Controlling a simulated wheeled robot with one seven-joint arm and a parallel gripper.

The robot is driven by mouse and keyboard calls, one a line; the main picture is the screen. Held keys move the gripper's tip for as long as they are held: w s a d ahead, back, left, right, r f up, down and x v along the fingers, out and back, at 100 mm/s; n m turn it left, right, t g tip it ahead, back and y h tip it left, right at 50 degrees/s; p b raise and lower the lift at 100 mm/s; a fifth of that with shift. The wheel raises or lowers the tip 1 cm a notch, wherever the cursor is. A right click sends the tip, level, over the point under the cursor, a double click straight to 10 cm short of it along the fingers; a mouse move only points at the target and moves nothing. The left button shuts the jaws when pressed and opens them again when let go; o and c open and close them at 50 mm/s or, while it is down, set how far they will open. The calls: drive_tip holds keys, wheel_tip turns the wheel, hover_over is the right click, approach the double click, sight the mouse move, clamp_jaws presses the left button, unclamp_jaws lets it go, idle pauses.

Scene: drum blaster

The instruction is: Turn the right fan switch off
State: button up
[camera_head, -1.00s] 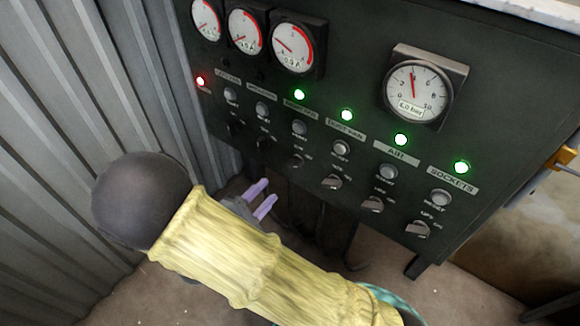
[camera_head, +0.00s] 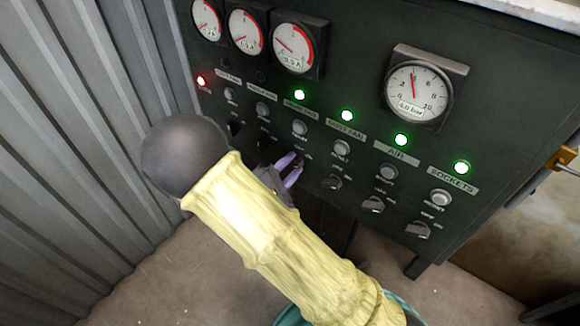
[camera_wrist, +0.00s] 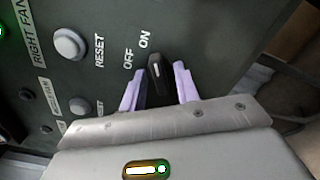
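The right fan switch (camera_wrist: 158,72) is a dark knob with a white line, below the words OFF and ON in the wrist view. Its line points up, nearer ON than OFF. The RIGHT FAN label (camera_wrist: 52,27) and a grey reset button (camera_wrist: 70,44) are at upper left. My gripper (camera_wrist: 158,88) is open, with one lilac finger on each side of the knob and small gaps visible. In the head view, my gripper (camera_head: 288,168) is at the third switch column and largely hides that knob. The green lamp (camera_head: 299,95) above that column is lit.
The dark control panel (camera_head: 340,60) has similar switches on both sides, including the dust fan switch (camera_head: 332,182) close to the right. Gauges (camera_head: 418,90) sit above. A corrugated wall (camera_head: 80,140) stands at left.

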drive_tip(key=c, duration=0.5)
drive_tip(key=shift+n+p, duration=0.4)
drive_tip(key=shift+r+n+p, duration=0.1)
drive_tip(key=shift+n+p, duration=1)
drive_tip(key=shift+n, duration=0.1)
drive_tip(key=n+p, duration=0.3)
drive_tip(key=shift+n, duration=0.3)
drive_tip(key=n+p, duration=0.3)
drive_tip(key=shift+s+f+n+p, duration=0.1)
drive_tip(key=shift+f+n+p, duration=0.1)
drive_tip(key=shift+n+p, duration=0.8)
